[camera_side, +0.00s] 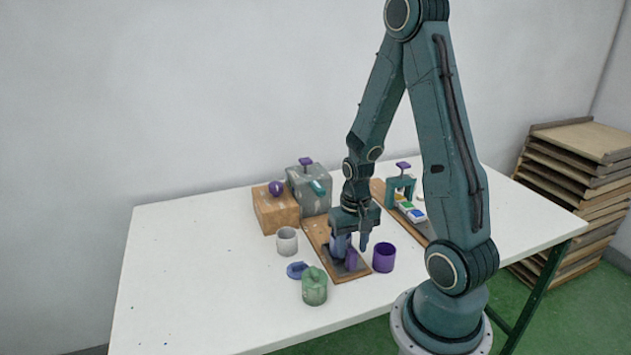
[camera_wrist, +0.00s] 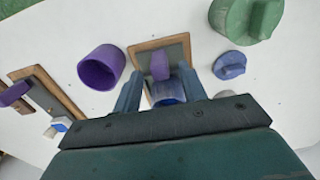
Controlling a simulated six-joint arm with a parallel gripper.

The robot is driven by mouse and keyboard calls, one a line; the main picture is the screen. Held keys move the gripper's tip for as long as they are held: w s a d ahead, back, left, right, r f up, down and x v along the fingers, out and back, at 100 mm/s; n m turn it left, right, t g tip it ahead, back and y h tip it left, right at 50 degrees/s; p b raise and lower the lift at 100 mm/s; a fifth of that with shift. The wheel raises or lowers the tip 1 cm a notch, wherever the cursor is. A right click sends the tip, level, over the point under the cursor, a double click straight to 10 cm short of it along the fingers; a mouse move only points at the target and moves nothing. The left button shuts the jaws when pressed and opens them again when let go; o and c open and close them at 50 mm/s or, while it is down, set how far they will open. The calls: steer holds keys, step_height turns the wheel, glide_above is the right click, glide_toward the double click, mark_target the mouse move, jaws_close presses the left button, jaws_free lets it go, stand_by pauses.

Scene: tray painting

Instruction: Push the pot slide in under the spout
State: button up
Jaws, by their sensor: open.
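The pot slide (camera_side: 362,270) is a dark plate with an upright purple handle (camera_side: 351,259), at the near end of a wooden track board (camera_side: 316,238). A blue pot (camera_side: 339,246) stands on it; the wrist view also shows the pot (camera_wrist: 167,93) and handle (camera_wrist: 159,66). The teal spout (camera_side: 317,187) juts from a grey box (camera_side: 305,178) at the board's far end. My gripper (camera_side: 352,240) is open, low over the slide. In the wrist view its fingers (camera_wrist: 160,88) lie either side of the pot; contact cannot be told.
A purple cup (camera_side: 384,257) stands close right of the board. A white cup (camera_side: 287,241), blue lid (camera_side: 297,270) and green lidded jar (camera_side: 314,286) stand left. A wooden box (camera_side: 275,208) adjoins the grey box. A second board with a teal arch (camera_side: 401,185) lies behind my arm.

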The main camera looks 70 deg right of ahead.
steer(key=shift+f, duration=2.05)
jaws_close()
